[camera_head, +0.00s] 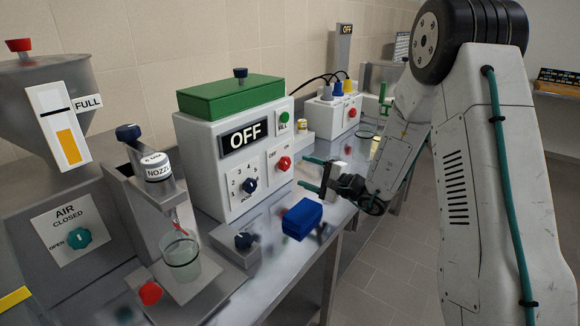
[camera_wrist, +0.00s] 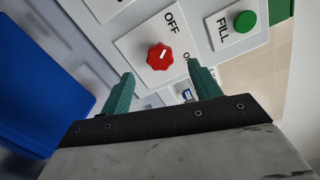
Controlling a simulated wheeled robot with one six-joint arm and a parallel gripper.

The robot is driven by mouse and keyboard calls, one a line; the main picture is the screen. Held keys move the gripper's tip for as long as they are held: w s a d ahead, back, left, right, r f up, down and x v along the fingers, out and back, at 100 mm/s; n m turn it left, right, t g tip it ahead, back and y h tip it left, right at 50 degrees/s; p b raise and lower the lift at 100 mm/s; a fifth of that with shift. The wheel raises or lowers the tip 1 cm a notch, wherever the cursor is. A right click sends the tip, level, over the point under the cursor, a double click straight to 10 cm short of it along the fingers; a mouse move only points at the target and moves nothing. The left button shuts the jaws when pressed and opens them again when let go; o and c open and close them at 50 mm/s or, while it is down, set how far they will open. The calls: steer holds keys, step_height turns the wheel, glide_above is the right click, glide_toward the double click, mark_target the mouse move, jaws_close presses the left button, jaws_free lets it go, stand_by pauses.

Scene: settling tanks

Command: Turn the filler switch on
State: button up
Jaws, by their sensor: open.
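The filler is a white box (camera_head: 205,165) with a green lid, and its black display (camera_head: 243,139) reads OFF. Its red switch knob (camera_head: 284,163) sits low on the right of the front, below OFF and ON labels. In the wrist view, the red knob (camera_wrist: 159,56) has a small white mark; which label it points at is hard to tell. My gripper (camera_head: 308,173) is open in front of the knob. In the wrist view, my gripper's (camera_wrist: 161,74) teal fingertips lie on either side of the knob's line, with the knob slightly beyond them. Contact is not visible.
The green FILL button (camera_head: 284,117) is above the knob, and the blue dose knob (camera_head: 249,185) is left of it. A blue block (camera_head: 302,217) lies below my gripper. A nozzle stand with a cup (camera_head: 182,260) is at the left. More equipment (camera_head: 330,113) stands behind.

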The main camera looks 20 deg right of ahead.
mark_target(288, 165)
steer(key=x, duration=0.5)
steer(key=d+x, duration=0.1)
steer(key=x, duration=0.1)
steer(key=shift+w+a+f, duration=0.3)
steer(key=shift+w, duration=0.35)
steer(key=c, duration=1)
